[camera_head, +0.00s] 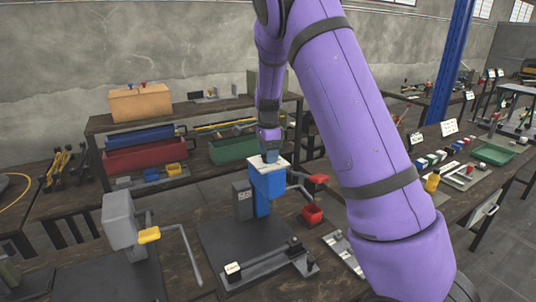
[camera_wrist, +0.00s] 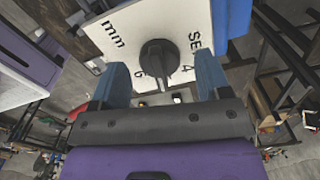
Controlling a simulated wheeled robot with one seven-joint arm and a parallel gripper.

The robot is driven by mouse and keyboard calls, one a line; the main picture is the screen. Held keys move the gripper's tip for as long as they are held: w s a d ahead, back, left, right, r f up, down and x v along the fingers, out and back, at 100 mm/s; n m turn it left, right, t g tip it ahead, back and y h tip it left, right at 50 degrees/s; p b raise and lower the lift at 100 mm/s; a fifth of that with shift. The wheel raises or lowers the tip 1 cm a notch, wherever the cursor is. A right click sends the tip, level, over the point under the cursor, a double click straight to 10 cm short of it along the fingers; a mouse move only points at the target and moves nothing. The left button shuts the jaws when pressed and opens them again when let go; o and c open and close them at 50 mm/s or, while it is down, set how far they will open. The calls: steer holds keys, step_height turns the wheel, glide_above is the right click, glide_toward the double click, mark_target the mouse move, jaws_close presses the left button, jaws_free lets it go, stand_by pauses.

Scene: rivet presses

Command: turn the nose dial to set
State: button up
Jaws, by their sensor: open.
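The nose dial (camera_wrist: 158,58) is a round black knob on a white plate (camera_wrist: 113,42) in the wrist view. The plate carries "mm", "4", "6" and part of "SE"; the rest is cut off or covered. The knob's ridge runs roughly toward the lower side between "6" and "4"; the exact setting is unclear. My gripper (camera_wrist: 161,64) is open, with one blue finger on each side of the knob and gaps between. In the head view my gripper (camera_head: 269,154) is above the white top of the blue press (camera_head: 266,192); the dial is hidden there.
The press has a red-tipped lever (camera_head: 318,179) and a red cup (camera_head: 312,214) at its right. Behind are red (camera_head: 145,154) and green bins (camera_head: 232,148). My arm covers much of the right side.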

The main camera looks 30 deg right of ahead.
steer(key=shift+f, duration=0.3)
steer(key=c, duration=0.9)
